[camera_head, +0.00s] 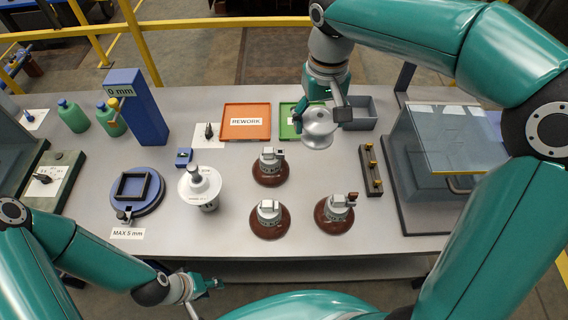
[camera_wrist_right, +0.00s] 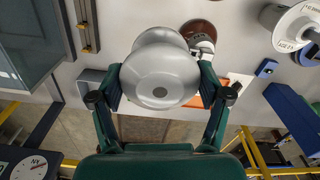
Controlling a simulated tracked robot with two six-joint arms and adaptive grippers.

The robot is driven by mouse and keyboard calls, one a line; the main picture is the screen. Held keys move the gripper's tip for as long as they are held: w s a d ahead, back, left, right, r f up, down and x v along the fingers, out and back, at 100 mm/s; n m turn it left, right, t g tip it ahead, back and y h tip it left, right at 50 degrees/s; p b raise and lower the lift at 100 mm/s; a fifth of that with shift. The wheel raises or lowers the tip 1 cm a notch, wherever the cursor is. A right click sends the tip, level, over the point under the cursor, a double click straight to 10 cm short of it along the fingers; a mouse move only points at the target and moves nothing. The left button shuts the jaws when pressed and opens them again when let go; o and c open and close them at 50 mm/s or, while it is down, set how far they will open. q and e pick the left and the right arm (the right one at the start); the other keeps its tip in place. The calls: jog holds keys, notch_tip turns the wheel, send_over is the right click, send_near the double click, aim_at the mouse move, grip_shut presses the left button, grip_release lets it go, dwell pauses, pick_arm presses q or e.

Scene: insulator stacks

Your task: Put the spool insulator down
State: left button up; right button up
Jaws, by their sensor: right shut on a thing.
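My right gripper (camera_head: 322,108) is shut on the light grey spool insulator (camera_head: 318,131). In the right wrist view the spool insulator (camera_wrist_right: 160,78) sits between the two fingers, its round end facing the camera. In the head view it overlaps the green tray (camera_head: 286,131), hiding much of it. I cannot tell whether it touches anything beneath. My left gripper (camera_head: 208,286) is low at the front of the table, away from the objects; its finger opening is too small to judge.
An orange tray labelled REWORK (camera_head: 245,135) lies left of the green one; a grey bin (camera_head: 362,113) stands right.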

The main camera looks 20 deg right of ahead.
jog(key=f, duration=1.9)
jog(key=shift+s+d+f, duration=0.1)
jog(key=shift+d+f, duration=0.1)
jog(key=shift+f, duration=0.2)
jog(key=o, duration=1.5)
